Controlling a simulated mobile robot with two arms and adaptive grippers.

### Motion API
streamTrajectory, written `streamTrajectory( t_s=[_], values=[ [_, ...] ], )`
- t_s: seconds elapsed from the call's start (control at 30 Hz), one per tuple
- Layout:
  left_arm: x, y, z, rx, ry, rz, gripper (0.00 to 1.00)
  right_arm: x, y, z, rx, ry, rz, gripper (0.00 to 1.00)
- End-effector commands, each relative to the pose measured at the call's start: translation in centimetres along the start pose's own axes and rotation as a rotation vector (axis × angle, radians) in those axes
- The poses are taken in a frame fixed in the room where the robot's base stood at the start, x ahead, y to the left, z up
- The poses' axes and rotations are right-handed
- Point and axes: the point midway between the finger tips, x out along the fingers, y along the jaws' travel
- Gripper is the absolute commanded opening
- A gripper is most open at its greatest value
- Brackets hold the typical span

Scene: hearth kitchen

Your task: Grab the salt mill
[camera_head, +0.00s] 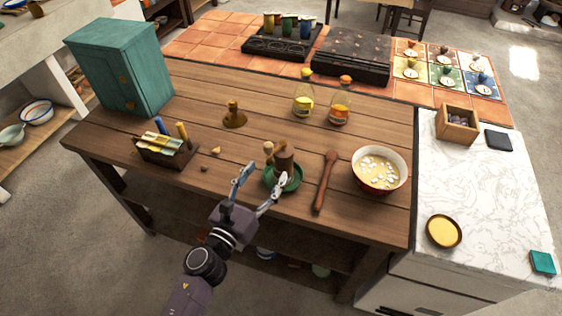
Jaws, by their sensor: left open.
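A small green dish (294,184) stands near the front edge of the wooden worktop. A brown, mill-like wooden piece (285,158) and a slimmer, lighter one (268,149) stand upright on it, close together. I cannot tell for sure which one is the salt mill. My left gripper (264,176) reaches in from the front edge, its fingers spread and empty. Its fingertips are at the near left side of the dish, and one finger overlaps the dish in the picture. Contact cannot be told. My right gripper is not in view.
A wooden spoon (325,182) and a bowl of soup (379,187) lie to the right. A caddy (165,150) stands left, before a teal cabinet (125,75). A brass-coloured piece (234,117) and two glass jars (303,102) are behind. Bare wood lies between.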

Motion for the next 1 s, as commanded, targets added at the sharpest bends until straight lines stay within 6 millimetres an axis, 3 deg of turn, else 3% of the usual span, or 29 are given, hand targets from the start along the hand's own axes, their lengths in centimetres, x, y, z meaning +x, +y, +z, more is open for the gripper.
streamTrajectory(
  t_s=[0.13, 0.7, 1.0],
  values=[
    [1.0, -1.2, -0.1, 0.079, -0.001, -0.044, 0.60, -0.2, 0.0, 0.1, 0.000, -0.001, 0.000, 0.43],
    [7.7, -1.4, -0.3, 0.072, 0.000, -0.041, 0.60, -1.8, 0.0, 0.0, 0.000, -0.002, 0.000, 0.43],
    [8.0, -1.4, -0.4, 0.074, 0.001, -0.042, 0.59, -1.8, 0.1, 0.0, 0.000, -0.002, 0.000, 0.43]
  ],
)
